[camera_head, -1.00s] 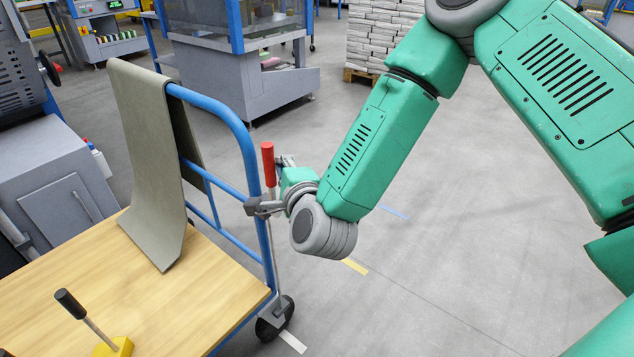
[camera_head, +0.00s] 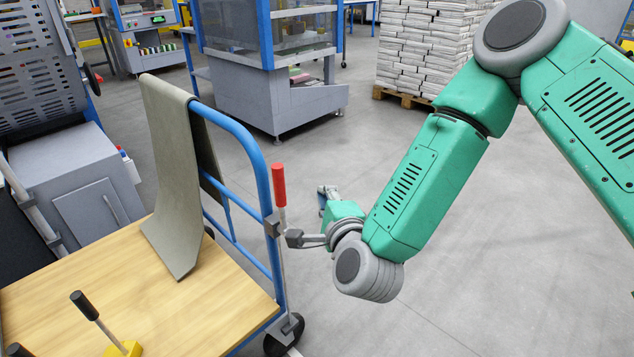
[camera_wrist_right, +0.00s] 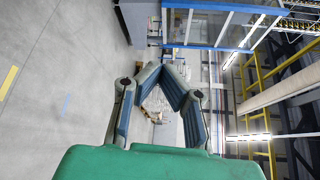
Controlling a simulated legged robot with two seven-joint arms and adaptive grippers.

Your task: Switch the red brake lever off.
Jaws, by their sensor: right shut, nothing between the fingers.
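The red brake lever (camera_head: 279,186) stands nearly upright at the near right post of the blue cart frame (camera_head: 262,165). Its thin grey rod runs down towards the black wheel (camera_head: 287,333). My right gripper (camera_head: 327,192) is just right of the lever, with clear floor showing between its fingers and the red handle. A grey part of my wrist reaches close to the rod below the handle; I cannot tell if it touches. In the wrist view the fingers of the right gripper (camera_wrist_right: 163,68) meet at the tips with nothing between them. My left gripper is out of view.
A grey-brown cloth (camera_head: 172,190) hangs over the cart rail onto the wooden deck (camera_head: 130,290). A black-handled lever on a yellow base (camera_head: 124,349) stands at the deck's front. Grey machines and a newspaper stack (camera_head: 430,45) stand behind. Floor to the right is free.

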